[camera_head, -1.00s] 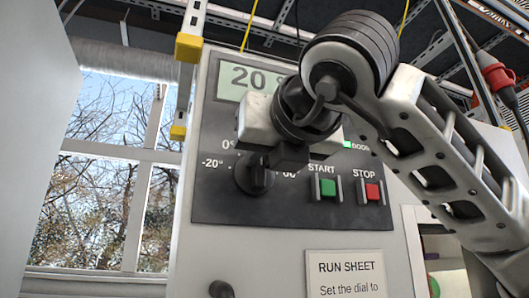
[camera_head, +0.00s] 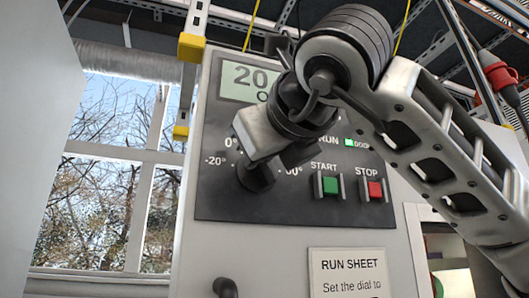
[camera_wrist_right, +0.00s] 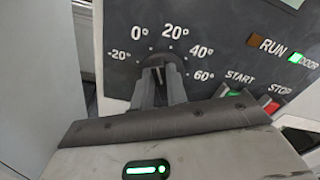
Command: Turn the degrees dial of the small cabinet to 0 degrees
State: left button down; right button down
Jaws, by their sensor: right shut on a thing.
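The small cabinet (camera_head: 210,255) has a dark control panel (camera_head: 215,200) with the degrees dial (camera_head: 256,178), a dark knob ringed by marks from -20° to 60°. In the head view my right gripper partly covers the dial and its scale. In the right wrist view the dial (camera_wrist_right: 156,70) sits between the fingertips of my right gripper (camera_wrist_right: 157,80), which is shut on it. Its exact pointer angle is hard to read. The display (camera_head: 238,78) shows 20, its right part hidden by my right arm. My left gripper is not in view.
A green START button (camera_head: 330,186) and a red STOP button (camera_head: 375,190) are right of the dial. The DOOR light (camera_head: 349,142) is green. A run sheet (camera_head: 347,275) is below the panel, and a black handle (camera_head: 226,288) is at lower left.

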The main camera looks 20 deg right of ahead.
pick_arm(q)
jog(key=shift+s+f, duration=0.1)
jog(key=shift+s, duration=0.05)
pick_arm(e)
jog(key=shift+s+a+n, duration=0.1)
jog(key=shift+n, duration=0.9)
jog(key=c, duration=1.4)
grip_release()
jog(key=shift+s, duration=0.1)
pick_arm(q)
jog(key=b, duration=0.2)
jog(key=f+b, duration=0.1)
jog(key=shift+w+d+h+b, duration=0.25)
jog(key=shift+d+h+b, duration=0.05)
jog(key=shift+b, duration=0.05)
pick_arm(e)
jog(key=s, duration=1.5)
jog(key=shift+s+d, duration=0.25)
jog(key=shift+s, duration=0.15)
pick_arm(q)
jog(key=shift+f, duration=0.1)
